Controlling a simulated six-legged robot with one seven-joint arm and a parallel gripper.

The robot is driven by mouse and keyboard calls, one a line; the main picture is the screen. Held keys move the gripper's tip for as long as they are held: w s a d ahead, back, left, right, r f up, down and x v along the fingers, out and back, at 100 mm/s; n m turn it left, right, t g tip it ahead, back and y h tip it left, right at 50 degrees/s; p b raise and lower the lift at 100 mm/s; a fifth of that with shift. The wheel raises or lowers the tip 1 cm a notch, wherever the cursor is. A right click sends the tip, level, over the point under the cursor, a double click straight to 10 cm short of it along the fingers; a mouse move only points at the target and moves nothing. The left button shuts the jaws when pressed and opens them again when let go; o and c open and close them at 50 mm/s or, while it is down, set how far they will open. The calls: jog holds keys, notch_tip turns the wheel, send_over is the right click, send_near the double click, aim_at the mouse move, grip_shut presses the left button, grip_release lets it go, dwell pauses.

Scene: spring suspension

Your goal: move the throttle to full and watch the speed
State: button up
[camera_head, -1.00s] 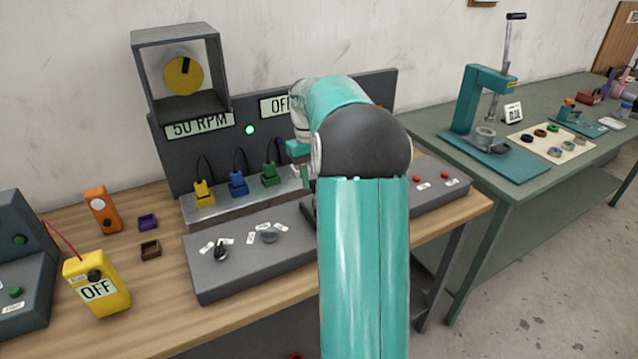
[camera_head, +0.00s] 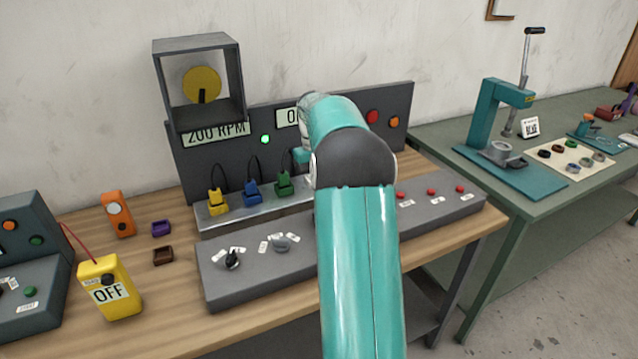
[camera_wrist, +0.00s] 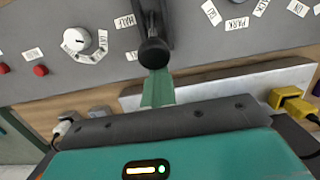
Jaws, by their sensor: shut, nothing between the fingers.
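In the wrist view, the throttle lever (camera_wrist: 153,30) stands in a dark slot on the grey panel and ends in a round black knob. My gripper (camera_wrist: 157,88) is shut and empty, its green fingers right at the knob; I cannot tell whether they touch. In the head view my arm hides the lever and fingers. The speed display (camera_head: 215,134) reads 200 RPM. Above it, a yellow disc (camera_head: 201,84) with a dark mark sits in an open grey box. A green lamp (camera_head: 265,139) is lit beside the display.
The control panel (camera_head: 225,285) carries knobs and red buttons. Yellow (camera_head: 217,203), blue (camera_head: 252,194) and green (camera_head: 284,185) plugs stand behind it. A yellow box reading OFF (camera_head: 108,290) is at left. A green bench (camera_head: 500,215) with a press stands at right.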

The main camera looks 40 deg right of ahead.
jog(key=o, duration=1.1)
jog(key=shift+s, duration=0.15)
jog(key=r, duration=0.4)
jog(key=w+r, duration=0.1)
jog(key=r, duration=0.4)
jog(key=w+r, duration=0.1)
jog(key=r, duration=0.3)
jog(key=shift+d+r, duration=0.25)
jog(key=shift+r, duration=0.05)
